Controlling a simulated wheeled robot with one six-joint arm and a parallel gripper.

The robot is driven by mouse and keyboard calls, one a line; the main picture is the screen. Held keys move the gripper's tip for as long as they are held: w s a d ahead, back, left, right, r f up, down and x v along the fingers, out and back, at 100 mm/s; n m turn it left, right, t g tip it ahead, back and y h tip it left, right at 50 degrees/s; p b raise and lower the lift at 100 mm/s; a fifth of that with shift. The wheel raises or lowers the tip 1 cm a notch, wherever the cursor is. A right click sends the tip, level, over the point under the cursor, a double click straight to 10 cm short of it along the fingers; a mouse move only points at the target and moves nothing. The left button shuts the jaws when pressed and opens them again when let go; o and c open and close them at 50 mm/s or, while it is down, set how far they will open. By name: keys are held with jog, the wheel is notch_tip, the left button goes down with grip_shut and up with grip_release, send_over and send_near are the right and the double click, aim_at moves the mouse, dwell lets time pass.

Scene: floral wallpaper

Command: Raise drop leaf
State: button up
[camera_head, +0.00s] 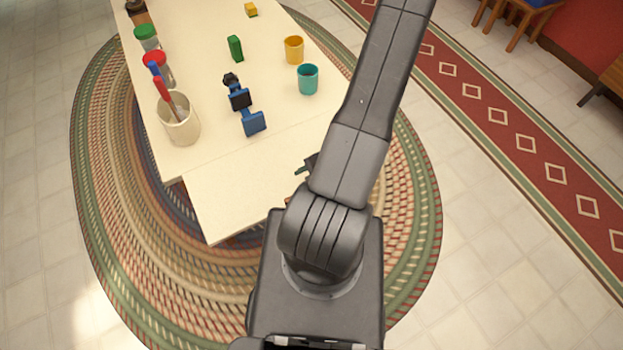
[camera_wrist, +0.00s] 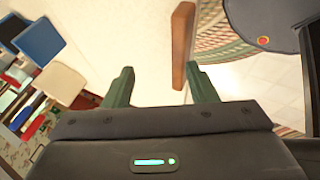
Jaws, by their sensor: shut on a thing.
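The drop leaf (camera_head: 240,190) is the cream panel at the near end of the table (camera_head: 215,100). A seam separates them, and the leaf looks spread out close to level with the top. My gripper (camera_head: 308,167) is at the leaf's right edge, mostly hidden behind my arm. In the wrist view my gripper (camera_wrist: 162,88) has its two green fingers apart, with the cream leaf (camera_wrist: 155,35) between and beyond them. A brown wooden bar (camera_wrist: 183,45) runs beside the right finger. The exact contact is not clear.
On the table stand a utensil crock (camera_head: 180,130), jars with green and red lids (camera_head: 158,72), a blue object (camera_head: 253,124), a green block (camera_head: 235,48), a yellow cup (camera_head: 294,50) and a teal cup (camera_head: 308,80). A braided rug (camera_head: 120,200) lies below.

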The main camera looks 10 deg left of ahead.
jog(key=p+v, duration=0.3)
jog(key=v, duration=1)
jog(key=shift+d+r+p, duration=0.2)
jog(key=shift+r+p, duration=0.15)
jog(key=shift+a+f, duration=0.1)
jog(key=b+x, duration=0.3)
jog(key=x, duration=0.9)
jog(key=shift+w+a+f+b, duration=0.15)
jog(key=shift+a+f+b, duration=0.2)
jog(key=shift+f, duration=0.15)
